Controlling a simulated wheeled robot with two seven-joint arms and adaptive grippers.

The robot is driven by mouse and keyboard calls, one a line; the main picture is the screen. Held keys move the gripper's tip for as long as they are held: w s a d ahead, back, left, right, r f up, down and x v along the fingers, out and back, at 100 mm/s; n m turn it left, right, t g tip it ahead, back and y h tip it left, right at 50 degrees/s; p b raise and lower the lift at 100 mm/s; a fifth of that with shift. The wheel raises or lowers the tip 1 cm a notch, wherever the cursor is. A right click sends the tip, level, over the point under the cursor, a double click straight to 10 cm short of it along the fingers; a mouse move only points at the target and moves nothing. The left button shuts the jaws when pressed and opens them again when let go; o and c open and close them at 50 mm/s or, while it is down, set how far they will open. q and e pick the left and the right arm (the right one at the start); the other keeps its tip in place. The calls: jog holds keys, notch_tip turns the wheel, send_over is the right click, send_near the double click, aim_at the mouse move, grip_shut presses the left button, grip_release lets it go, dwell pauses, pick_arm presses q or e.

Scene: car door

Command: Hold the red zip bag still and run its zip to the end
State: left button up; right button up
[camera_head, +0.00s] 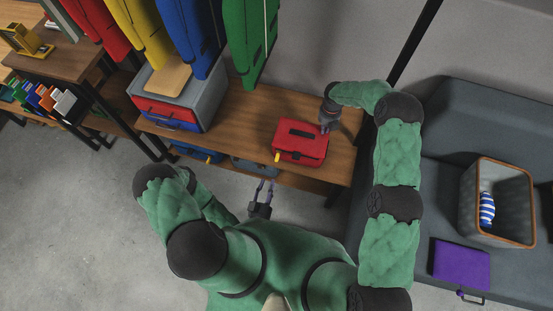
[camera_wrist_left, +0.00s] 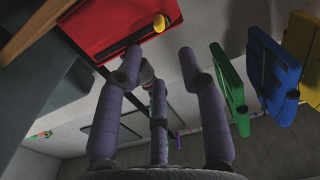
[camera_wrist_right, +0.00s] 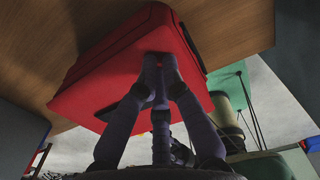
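The red zip bag (camera_head: 303,138) lies on the wooden bench, with a dark strip on top and a yellow zip pull (camera_head: 277,157) at its near left corner. My right gripper (camera_head: 326,126) is at the bag's far right end; in the right wrist view its fingers are together on the red bag's side (camera_wrist_right: 110,75), and the fingertips are partly hidden against it. My left gripper (camera_head: 266,184) is open and empty, in front of the bench edge, short of the bag. The left wrist view shows the yellow pull (camera_wrist_left: 160,23) beyond its spread fingers (camera_wrist_left: 158,58).
The wooden bench (camera_head: 235,115) has bare room left of the bag. A grey box with a red front (camera_head: 168,111) stands further left, under hanging garments (camera_head: 200,30). At right, a grey seat holds a wood-rimmed bin (camera_head: 487,168) and a purple case (camera_head: 460,264).

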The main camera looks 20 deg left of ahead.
pick_arm(q)
jog(key=shift+w+a, duration=0.1)
grip_shut()
jog(key=n+t+h, duration=0.1)
jog(key=n+h, duration=0.4)
jog(key=h, duration=0.2)
send_near(278, 156)
jog(key=a+r, duration=0.2)
jog(key=a, duration=0.1)
jog(key=a+f+n+g+h, duration=0.1)
jog(key=a+n+g+h, duration=0.4)
jog(key=a, duration=0.4)
jog(key=w+d+m+g+h, duration=0.1)
jog(key=w+d, duration=0.6)
jog(key=d, duration=0.4)
jog(key=shift+f, duration=0.2)
